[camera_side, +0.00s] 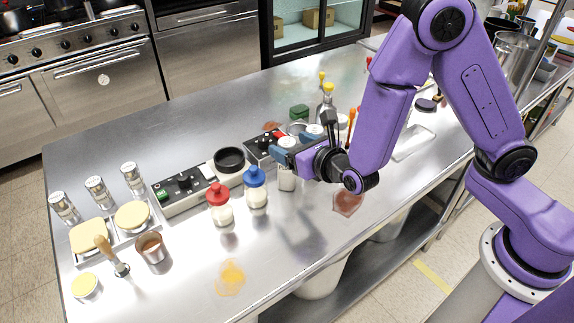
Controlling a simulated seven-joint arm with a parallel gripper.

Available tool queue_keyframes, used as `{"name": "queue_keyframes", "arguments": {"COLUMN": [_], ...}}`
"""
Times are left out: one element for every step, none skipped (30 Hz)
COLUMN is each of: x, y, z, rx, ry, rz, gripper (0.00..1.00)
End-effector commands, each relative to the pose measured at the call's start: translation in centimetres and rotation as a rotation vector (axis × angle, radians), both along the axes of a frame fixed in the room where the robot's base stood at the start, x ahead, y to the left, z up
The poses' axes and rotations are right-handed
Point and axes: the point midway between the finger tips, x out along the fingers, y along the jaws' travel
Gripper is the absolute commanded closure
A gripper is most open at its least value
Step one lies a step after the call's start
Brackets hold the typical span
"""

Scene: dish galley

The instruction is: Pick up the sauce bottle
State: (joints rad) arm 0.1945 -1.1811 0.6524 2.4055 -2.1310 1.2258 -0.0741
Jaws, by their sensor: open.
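Several bottles stand on the steel counter. A pale bottle with a red cap (219,208) and one with a blue cap (256,190) stand left of my gripper. A whitish container (287,181) shows just under my gripper, its top hidden by the fingers. A bottle with a yellow top (327,106) stands behind my gripper. I cannot tell for sure which one is the sauce bottle. My gripper (298,148) is open, low over the counter, with its fingers at the hidden top of the whitish container. I cannot tell whether they touch it.
A control unit with a black ring (229,159) lies behind the bottles. Shakers (97,191), yellow-topped tubs (90,237), a brush (113,257) and a copper cup (152,248) stand at left. A yellow spill (230,278) and a reddish spill (347,204) mark the front. The front middle is mostly free.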

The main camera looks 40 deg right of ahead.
Motion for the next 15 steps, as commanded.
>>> {"name": "queue_keyframes", "arguments": {"x": [0.8,1.1,1.5,1.8,2.0,2.2,2.3,2.4,2.4,2.4,2.4,2.4,2.4,2.4,2.4], "y": [-0.1,-0.1,0.0,0.0,-0.1,-0.1,0.0,0.0,0.0,0.0,0.0,0.0,0.0,0.0,0.0], "z": [-0.2,-0.3,-0.4,-0.5,-0.6,-0.7,-0.7,-0.7,-0.7,-0.7,-0.7,-0.7,-0.7,-0.7,-0.7], "rx": [0.001,0.001,0.001,0.000,-0.001,-0.001,0.000,0.000,-0.001,-0.001,-0.001,-0.001,-0.001,-0.001,-0.001], "ry": [0.000,0.001,0.000,0.000,0.000,0.000,0.000,0.000,0.000,0.000,0.000,0.000,0.000,0.000,0.000], "rz": [-0.003,-0.003,-0.003,-0.002,-0.002,-0.002,-0.001,0.000,0.000,0.001,0.001,0.001,0.001,0.001,0.001], "gripper": [0.25,0.25,0.25,0.25,0.25,0.25,0.25,0.25,0.25,0.25,0.25,0.25,0.25,0.25,0.38]}}
